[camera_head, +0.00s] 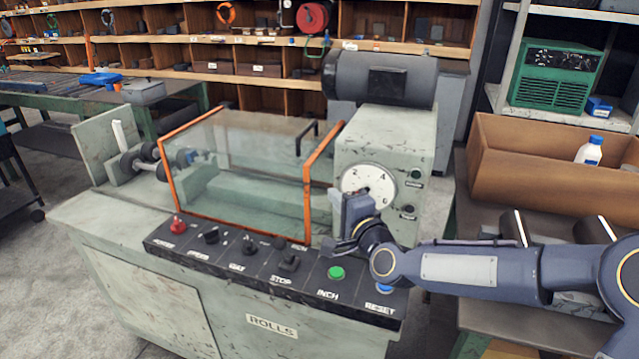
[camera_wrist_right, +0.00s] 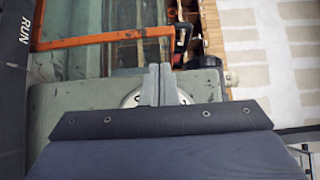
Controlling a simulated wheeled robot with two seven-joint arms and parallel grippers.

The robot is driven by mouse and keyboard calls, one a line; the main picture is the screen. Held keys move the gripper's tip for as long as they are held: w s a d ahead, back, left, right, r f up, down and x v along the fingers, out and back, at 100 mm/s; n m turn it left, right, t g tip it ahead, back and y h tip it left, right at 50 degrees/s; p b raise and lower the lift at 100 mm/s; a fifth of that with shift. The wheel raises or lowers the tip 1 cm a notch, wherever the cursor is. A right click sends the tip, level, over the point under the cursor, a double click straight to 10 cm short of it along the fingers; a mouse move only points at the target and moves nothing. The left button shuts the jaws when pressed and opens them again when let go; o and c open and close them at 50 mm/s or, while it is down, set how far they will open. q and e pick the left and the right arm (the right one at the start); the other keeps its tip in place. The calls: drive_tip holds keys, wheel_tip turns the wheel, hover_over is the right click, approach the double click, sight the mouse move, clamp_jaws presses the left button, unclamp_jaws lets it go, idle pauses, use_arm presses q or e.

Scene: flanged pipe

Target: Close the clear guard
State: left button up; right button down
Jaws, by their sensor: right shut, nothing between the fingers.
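The clear guard (camera_head: 240,160) is a see-through box with an orange edge frame, standing over the rollers on the grey-green machine (camera_head: 130,245). A black handle (camera_head: 306,135) shows near its right end. The orange frame (camera_wrist_right: 100,38) also crosses the upper left of the right wrist view. My right gripper (camera_head: 350,200) is in front of the white numbered dial (camera_head: 378,184), to the right of the guard and apart from its frame. Its two fingers (camera_wrist_right: 158,85) are together and empty in the right wrist view. My left gripper is not in view.
A black control panel (camera_head: 270,268) runs along the machine's front, with a red knob (camera_head: 178,225), a green button (camera_head: 336,273) and a blue button (camera_head: 385,288). A dark motor (camera_head: 380,78) sits behind the headstock. A brown bin (camera_head: 540,165) stands at the right.

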drive_tip(key=p+x, duration=0.1)
drive_tip(key=x, duration=0.7)
drive_tip(key=shift+w+p, duration=0.3)
drive_tip(key=shift+p, duration=0.1)
drive_tip(key=shift+a, duration=0.25)
